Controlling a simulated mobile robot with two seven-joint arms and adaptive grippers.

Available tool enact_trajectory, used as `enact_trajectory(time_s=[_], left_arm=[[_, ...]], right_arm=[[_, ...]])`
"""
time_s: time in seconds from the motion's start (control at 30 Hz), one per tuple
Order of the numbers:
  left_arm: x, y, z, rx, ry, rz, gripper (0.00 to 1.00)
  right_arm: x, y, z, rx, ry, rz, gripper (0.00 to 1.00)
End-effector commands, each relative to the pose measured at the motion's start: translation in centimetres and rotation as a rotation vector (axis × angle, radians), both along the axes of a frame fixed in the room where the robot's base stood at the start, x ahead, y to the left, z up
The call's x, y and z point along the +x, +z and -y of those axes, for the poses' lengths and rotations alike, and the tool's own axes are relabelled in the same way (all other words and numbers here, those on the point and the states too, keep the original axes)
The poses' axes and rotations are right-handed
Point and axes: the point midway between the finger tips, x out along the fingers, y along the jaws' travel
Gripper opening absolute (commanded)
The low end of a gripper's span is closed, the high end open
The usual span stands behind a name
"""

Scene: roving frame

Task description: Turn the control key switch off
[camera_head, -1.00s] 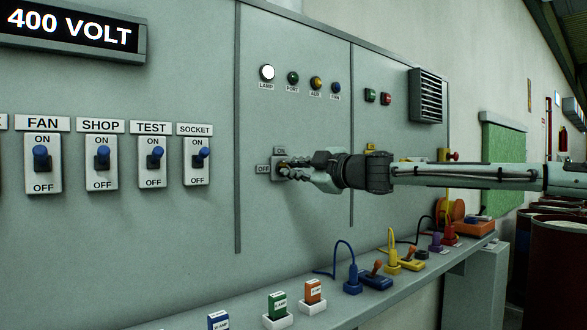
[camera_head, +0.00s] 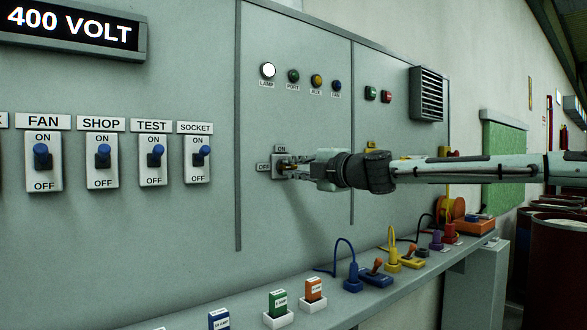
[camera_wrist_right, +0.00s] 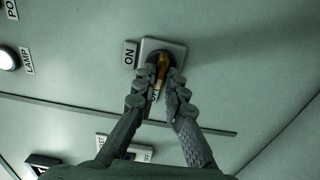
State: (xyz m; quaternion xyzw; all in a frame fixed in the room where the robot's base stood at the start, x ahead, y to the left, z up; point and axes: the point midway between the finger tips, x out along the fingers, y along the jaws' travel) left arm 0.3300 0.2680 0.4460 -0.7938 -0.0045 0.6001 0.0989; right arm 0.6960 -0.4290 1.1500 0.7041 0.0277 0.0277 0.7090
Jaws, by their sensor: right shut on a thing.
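The control key switch (camera_head: 280,165) is a small square plate on the grey panel, with an ON label (camera_head: 281,149) above and an OFF label (camera_head: 263,167) at its left. My right gripper (camera_head: 291,170) reaches it from the right. In the right wrist view its fingers (camera_wrist_right: 163,82) are shut on a brass-coloured key (camera_wrist_right: 162,66). There the key stands nearly upright, roughly in line with the partly hidden OFF label below it, while the ON label (camera_wrist_right: 130,55) is at the left. My left gripper is not in view.
A lit white lamp (camera_head: 268,71) and small coloured lights sit above the switch. Blue toggle switches (camera_head: 103,157) are at the left. Below, a ledge (camera_head: 340,300) carries plugs and coloured blocks. A vent (camera_head: 427,95) is at the upper right.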

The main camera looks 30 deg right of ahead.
Motion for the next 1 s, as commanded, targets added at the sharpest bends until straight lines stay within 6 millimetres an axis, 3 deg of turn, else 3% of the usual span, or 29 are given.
enact_trajectory(time_s=[0.43,0.47,0.6,1.0], left_arm=[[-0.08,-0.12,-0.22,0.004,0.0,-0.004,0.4],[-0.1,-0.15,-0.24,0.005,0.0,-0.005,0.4],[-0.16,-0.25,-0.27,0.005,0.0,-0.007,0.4],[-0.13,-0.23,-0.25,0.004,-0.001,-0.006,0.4]], right_arm=[[0.01,-0.08,-0.01,-0.011,0.0,0.0,0.0],[0.01,-0.08,-0.01,-0.011,0.0,0.0,0.14],[0.01,-0.06,-0.01,-0.01,0.0,0.0,0.31],[-0.42,0.1,0.02,-0.008,0.0,0.003,0.31]])
